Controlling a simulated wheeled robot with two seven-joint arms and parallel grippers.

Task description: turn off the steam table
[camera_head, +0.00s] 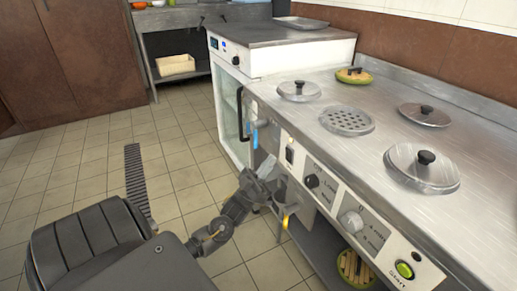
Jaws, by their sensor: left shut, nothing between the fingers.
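The steam table (390,100) is a steel counter with round lids and a perforated plate on top. Its front panel carries a rocker switch (289,154), a black knob (311,181), a larger pale knob (351,221) and a green round button (405,270) near the right end. My left gripper (268,168) is shut and empty, in front of the panel's left part, just below and left of the rocker switch. I cannot tell whether it touches the panel. My right gripper is out of view.
A blue-handled tap (256,124) and a yellow-handled one (286,218) stick out along the front. A white glass-door cabinet (231,110) stands to the left. A green steamer basket (353,268) sits on the lower shelf.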

